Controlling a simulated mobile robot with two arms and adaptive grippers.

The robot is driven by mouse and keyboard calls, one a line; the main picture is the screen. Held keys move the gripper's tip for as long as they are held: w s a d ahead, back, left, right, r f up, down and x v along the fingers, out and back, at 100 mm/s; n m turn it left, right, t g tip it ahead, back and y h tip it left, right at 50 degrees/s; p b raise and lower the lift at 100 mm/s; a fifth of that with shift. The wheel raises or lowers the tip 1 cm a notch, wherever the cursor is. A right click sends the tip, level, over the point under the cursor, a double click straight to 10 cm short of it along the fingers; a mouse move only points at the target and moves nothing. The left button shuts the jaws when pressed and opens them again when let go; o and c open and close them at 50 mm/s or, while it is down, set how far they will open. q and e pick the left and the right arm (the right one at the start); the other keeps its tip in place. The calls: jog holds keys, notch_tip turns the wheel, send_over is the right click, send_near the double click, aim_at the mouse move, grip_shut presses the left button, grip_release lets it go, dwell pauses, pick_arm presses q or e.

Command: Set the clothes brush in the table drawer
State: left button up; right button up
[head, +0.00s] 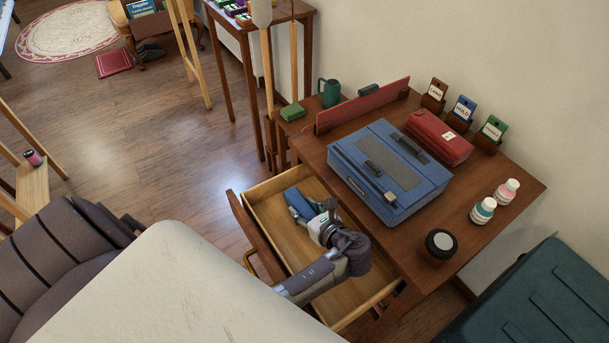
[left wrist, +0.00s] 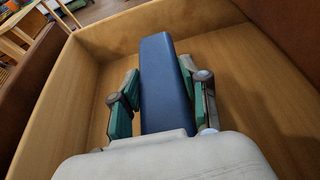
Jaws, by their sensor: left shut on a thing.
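The table drawer (head: 262,192) is pulled open from the wooden table (head: 437,268). My left gripper (head: 314,214) is down inside the drawer opening, shut on a long blue block that I take as the clothes brush (head: 297,203). In the left wrist view the blue brush (left wrist: 165,85) lies between the green-padded fingers of the left gripper (left wrist: 156,98), with the drawer's wooden floor and walls around it. Its bristles are not visible, and I cannot tell whether it touches the drawer floor. My right gripper is not in view.
On the tabletop are a blue case (head: 405,200), a red case (head: 438,138), a dark round jar (head: 438,245), two small bottles (head: 483,210) and several labelled holders (head: 462,111). The drawer floor in front of the gripper is bare. A teal chest (head: 545,310) stands at right.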

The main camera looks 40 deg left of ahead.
pick_arm(q)
jog(key=shift+f, duration=0.55)
